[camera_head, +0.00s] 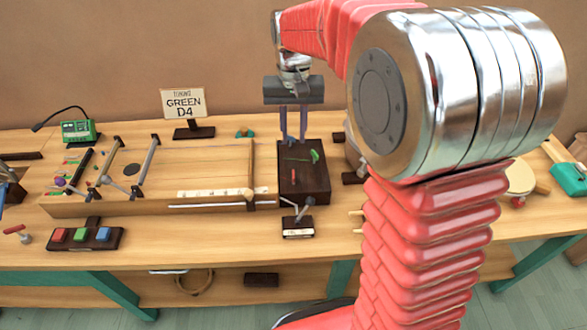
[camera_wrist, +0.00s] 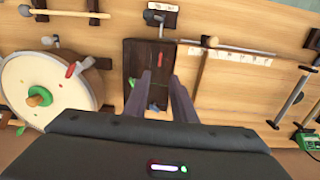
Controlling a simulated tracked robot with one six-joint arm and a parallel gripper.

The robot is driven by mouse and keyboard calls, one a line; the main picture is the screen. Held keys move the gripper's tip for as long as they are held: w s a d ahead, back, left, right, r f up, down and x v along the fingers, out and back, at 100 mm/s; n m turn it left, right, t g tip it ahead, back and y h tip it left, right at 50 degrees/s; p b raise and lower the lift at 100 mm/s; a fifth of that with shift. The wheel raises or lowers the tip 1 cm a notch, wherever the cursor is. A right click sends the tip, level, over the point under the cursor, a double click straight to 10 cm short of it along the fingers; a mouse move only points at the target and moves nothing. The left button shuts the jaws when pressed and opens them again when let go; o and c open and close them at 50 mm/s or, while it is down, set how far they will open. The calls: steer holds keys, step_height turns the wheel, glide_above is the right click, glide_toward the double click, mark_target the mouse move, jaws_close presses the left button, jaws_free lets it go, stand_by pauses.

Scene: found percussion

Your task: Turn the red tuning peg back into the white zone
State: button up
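The dark tuning block (camera_head: 316,187) stands at the right end of the long wooden string board. A small red tuning peg (camera_head: 293,174) shows on its front left part; it is a small red spot near the block's right side in the wrist view (camera_wrist: 161,58). A green peg (camera_head: 315,156) is farther back on the block, and a blue piece (camera_wrist: 152,106) shows between my fingers. I cannot make out a white zone. My gripper (camera_head: 293,141) points down above the block's back part. Its fingers (camera_wrist: 164,80) are apart with nothing held, clear of the red peg.
The string board (camera_head: 110,208) carries crossbars and a pale marked strip. A sign reading GREEN D4 (camera_head: 184,104) stands behind it. A small lever stand (camera_head: 298,229) is in front of the block. A white drum (camera_wrist: 45,90) with a green knob is close beside it.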

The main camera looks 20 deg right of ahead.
steer(key=shift+f, duration=0.15)
step_height(320, 180, down, 14)
steer(key=shift+r, duration=0.2)
stand_by(0.5)
steer(key=shift+c, duration=0.3)
jaws_close()
